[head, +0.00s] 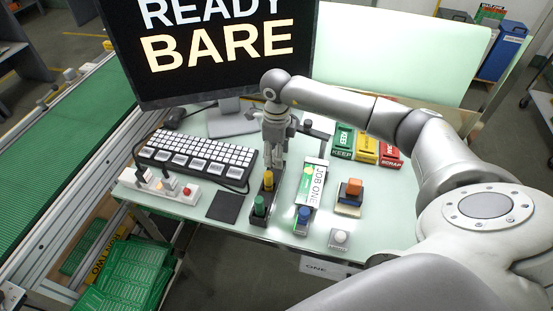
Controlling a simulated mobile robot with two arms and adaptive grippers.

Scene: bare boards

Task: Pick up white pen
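I cannot make out a white pen for certain. A small white round-topped piece (339,237) stands on the table's front edge. A black holder (259,219) holds a yellow-topped piece (268,180) and a green-topped piece (260,205), both upright. My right gripper (275,162) comes in from the right and points down just above and behind the yellow-topped piece. Its fingers are too small and blurred to tell whether they are open, or whether they touch or hold anything. My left gripper is not in view.
A white-keyed keypad (198,155) and a red-button box (170,188) lie left. A JOB ONE card (316,180), a blue-topped piece (304,214) and stacked blocks (351,194) are right. Green, yellow and red bins (366,151) stand behind, and a monitor (210,60) at the back.

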